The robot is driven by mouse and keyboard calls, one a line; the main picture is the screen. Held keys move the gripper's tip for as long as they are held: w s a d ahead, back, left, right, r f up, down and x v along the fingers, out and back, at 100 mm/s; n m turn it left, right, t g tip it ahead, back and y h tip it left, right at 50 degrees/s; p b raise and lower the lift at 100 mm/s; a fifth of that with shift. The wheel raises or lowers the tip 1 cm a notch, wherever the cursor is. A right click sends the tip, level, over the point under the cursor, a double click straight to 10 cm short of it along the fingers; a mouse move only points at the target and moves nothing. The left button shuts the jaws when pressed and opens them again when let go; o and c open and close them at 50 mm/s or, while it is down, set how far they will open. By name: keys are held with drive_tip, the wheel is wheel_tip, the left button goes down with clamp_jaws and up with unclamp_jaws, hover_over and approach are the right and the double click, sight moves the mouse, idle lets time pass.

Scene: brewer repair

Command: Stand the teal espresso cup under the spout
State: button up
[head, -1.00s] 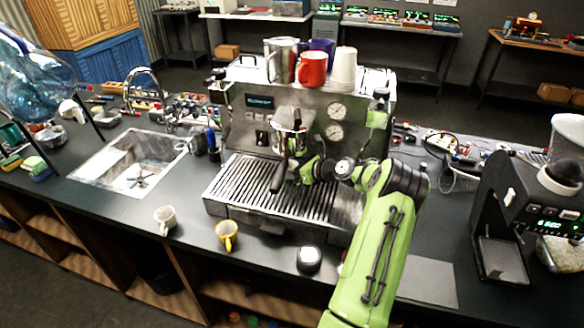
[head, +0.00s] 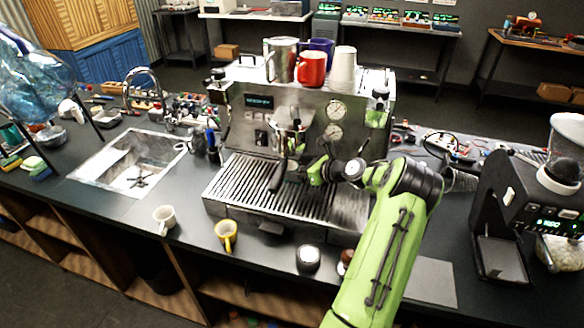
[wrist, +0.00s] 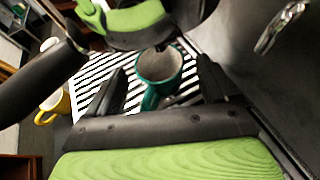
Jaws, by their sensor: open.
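The teal espresso cup (wrist: 150,68) is upright on the slatted drip tray in the wrist view, its handle towards my gripper. My gripper (wrist: 163,88) is open, with one finger on each side of the cup and a gap visible beside it. In the head view my gripper (head: 301,172) is low in front of the espresso machine (head: 262,122), by the black portafilter handle (head: 277,178). The cup is mostly hidden there. The spout cannot be made out, so I cannot tell how exactly the cup lines up with it.
The drip tray (head: 240,190) is otherwise clear at the left. A white mug (head: 164,217) and a yellow mug (head: 226,234) stand on the counter in front. A red mug (head: 312,68) is on the machine top. The grinder (head: 505,215) is at right.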

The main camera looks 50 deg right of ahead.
drive_tip(key=v, duration=0.9)
drive_tip(key=shift+s, duration=0.1)
drive_tip(key=shift+a, duration=0.1)
